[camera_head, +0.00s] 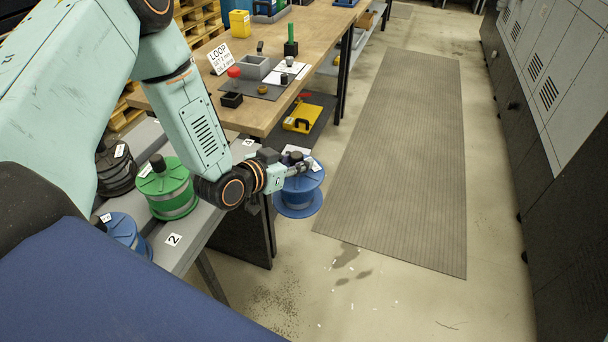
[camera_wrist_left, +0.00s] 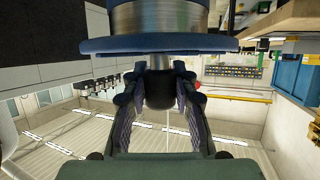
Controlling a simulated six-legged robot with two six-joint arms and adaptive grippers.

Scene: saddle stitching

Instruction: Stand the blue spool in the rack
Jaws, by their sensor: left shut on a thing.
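A blue spool (camera_head: 299,195) hangs over the floor off the end of the workbench, roughly upright in the head view. My left gripper (camera_head: 300,165) is shut on its dark top knob. In the left wrist view the gripper (camera_wrist_left: 160,95) has a finger on each side of the knob, and the blue flange (camera_wrist_left: 160,43) and metallic core of the spool (camera_wrist_left: 172,14) fill the top. A grey rack or bench (camera_head: 192,246) with number labels stands at the left. It carries a green spool (camera_head: 167,193), a black spool (camera_head: 115,170) and another blue spool (camera_head: 124,233). My right gripper is not in view.
The wooden workbench (camera_head: 300,45) stands behind my arm, with a loop sign (camera_head: 220,58) and small parts on it. A yellow case (camera_head: 302,118) sits below it. A ribbed mat (camera_head: 400,160) covers the aisle floor. Grey cabinets (camera_head: 560,90) line the right.

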